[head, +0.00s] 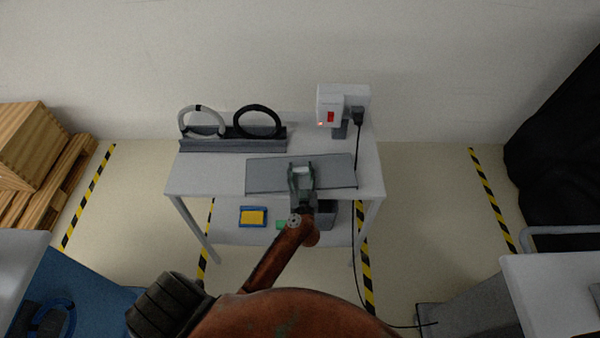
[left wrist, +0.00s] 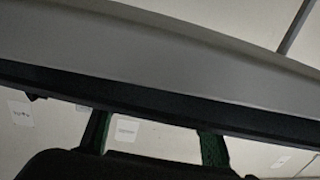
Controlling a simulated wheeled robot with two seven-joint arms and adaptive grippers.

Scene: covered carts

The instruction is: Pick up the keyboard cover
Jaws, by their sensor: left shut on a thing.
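The keyboard cover (head: 268,174) is a flat grey panel with a dark edge at the front middle of the white cart. It also fills much of the left wrist view (left wrist: 170,50), running slantwise above the fingers with its dark edge toward them. My left gripper (head: 302,169) reaches in from the front and is shut on the cover, right of its middle; its green-dark fingers (left wrist: 155,135) meet the edge in the left wrist view. What lies under the cover is hidden, and I cannot tell whether it is clear of the cart top. My right gripper is not in view.
On the cart (head: 205,178), a dark rack (head: 230,146) holds a white ring and a black ring. A white box with a red switch (head: 330,107) and a cabled plug stands back right. The lower shelf (head: 228,234) holds a blue-yellow item. Wooden crates stand left.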

